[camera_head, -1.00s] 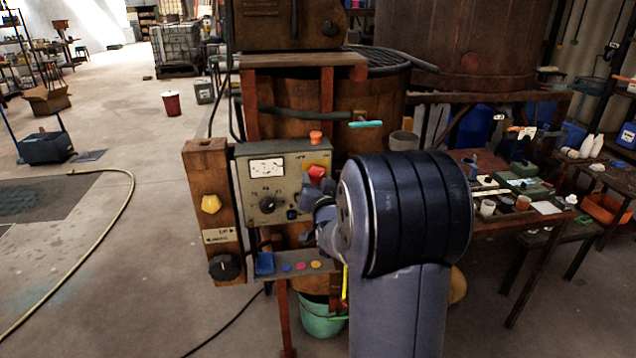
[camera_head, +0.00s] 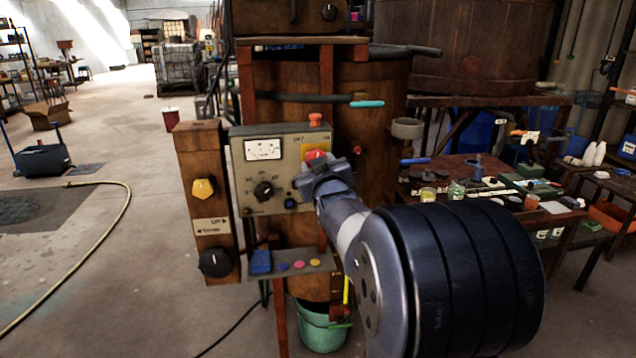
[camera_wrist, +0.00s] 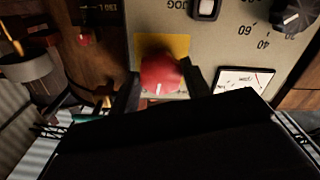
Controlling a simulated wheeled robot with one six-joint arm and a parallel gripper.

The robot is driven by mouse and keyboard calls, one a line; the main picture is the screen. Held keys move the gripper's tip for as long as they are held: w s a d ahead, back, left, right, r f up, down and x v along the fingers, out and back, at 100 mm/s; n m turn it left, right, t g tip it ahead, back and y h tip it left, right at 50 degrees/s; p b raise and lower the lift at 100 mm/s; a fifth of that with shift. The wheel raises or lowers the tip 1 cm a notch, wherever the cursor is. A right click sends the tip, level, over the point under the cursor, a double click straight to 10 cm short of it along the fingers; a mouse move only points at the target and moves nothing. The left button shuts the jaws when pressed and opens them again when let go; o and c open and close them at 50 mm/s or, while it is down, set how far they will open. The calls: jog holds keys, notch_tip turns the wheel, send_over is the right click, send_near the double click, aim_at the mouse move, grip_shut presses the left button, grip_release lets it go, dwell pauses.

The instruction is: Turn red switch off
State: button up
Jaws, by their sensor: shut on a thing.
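The red switch (camera_head: 316,156) is a round red knob on a yellow plate, at the right of the grey control panel (camera_head: 289,148). In the wrist view the red switch (camera_wrist: 161,74) has a short white mark near its lower edge. My gripper (camera_head: 322,170) is at the panel, in front of the knob. In the wrist view its two dark fingers stand on either side of the knob, and my gripper (camera_wrist: 160,86) is shut on it.
A dial (camera_head: 264,191) and a white meter (camera_head: 263,149) sit left of the switch on the panel. An orange-red knob (camera_head: 315,120) is on top. A yellow knob (camera_head: 203,188) is on the wooden post. A cluttered table stands to the right.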

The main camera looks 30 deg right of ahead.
jog(key=n+b, duration=0.7)
jog(key=n, duration=0.3)
jog(key=shift+d+r, duration=0.1)
jog(key=shift+n, duration=0.4)
jog(key=o, duration=1)
jog(key=shift+s, duration=0.1)
jog(key=v, duration=1)
jog(key=shift+s+p, duration=0.3)
jog(key=shift+p, duration=0.05)
jog(key=b+x, duration=0.1)
jog(key=x, duration=0.9)
jog(key=shift+w, duration=0.4)
